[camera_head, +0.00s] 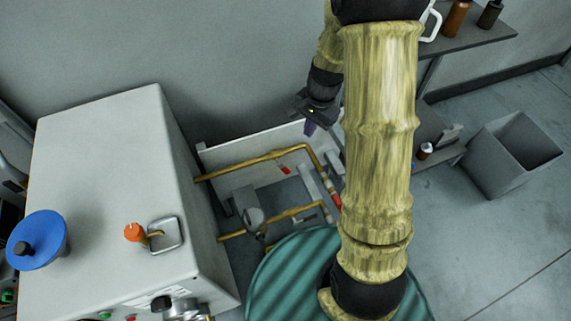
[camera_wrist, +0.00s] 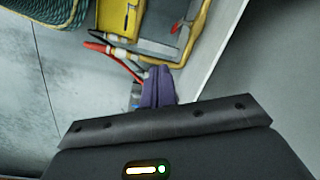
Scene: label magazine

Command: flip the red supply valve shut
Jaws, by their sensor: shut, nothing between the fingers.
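Two red parts show by the brass pipes low at the wall. One is a small red piece (camera_head: 284,169) just below the upper pipe; the other is a red lever-like piece (camera_head: 335,199) at the right, partly behind my arm. I cannot tell which is the supply valve's handle. In the wrist view a small red piece (camera_wrist: 175,27) sits by the yellow pipe, and a long red piece (camera_wrist: 122,61) with a pale end lies left of my fingers. My gripper (camera_head: 309,128) is shut and empty, its purple fingers (camera_wrist: 160,70) above the pipework and apparently apart from both red parts.
Brass pipes (camera_head: 262,158) run from a grey cabinet (camera_head: 100,190) with a blue knob (camera_head: 38,240) and an orange-tipped lever (camera_head: 134,232). A green ribbed drum (camera_head: 290,275) stands in front. A grey bin (camera_head: 510,150) and a shelf (camera_head: 480,35) are at the right.

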